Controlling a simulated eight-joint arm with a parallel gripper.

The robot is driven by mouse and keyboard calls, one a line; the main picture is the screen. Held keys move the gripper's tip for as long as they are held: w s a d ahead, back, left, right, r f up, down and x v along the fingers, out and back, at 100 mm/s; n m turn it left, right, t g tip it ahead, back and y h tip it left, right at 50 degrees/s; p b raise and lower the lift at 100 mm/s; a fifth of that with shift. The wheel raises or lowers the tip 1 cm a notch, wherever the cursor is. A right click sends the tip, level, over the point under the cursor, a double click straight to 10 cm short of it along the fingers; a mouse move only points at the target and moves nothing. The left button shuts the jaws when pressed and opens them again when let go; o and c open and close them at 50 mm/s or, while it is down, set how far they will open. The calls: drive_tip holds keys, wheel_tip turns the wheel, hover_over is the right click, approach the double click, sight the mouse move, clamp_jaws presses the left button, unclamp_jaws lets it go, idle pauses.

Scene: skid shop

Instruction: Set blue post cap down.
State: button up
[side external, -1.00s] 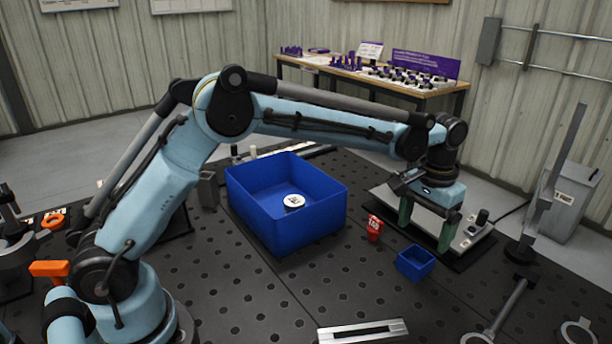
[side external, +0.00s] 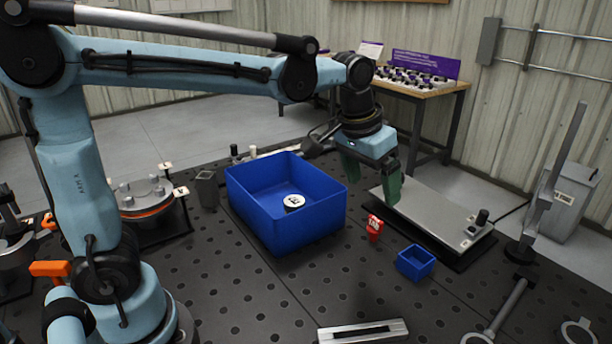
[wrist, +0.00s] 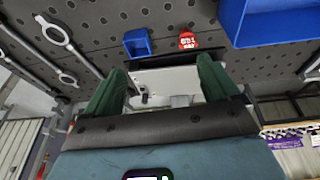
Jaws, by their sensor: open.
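A small blue square piece with an open, hollow top (side external: 415,262) sits on the dark perforated table. It is the only small blue piece in sight, but I cannot tell for sure that it is the post cap. It also shows in the wrist view (wrist: 138,43), beyond my fingers. My gripper (side external: 371,190) is above the left part of the grey plate (side external: 432,214), up and behind the small blue piece. Its two green fingers are spread apart and nothing shows held between them (wrist: 162,68).
A large blue bin (side external: 290,228) with a white labelled disc (side external: 294,202) inside stands left of my gripper. A red labelled piece (side external: 374,228) stands between bin and small blue piece. A metal bar (side external: 362,332) lies in front. Bare table lies between.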

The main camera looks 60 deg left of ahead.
drive_tip(key=s+a+f+t, duration=0.2)
drive_tip(key=s, duration=0.4)
drive_tip(key=s+a+f+t, duration=0.1)
drive_tip(key=s+a+f, duration=0.2)
drive_tip(key=s, duration=0.3)
drive_tip(key=shift+t, duration=0.4)
idle(0.6)
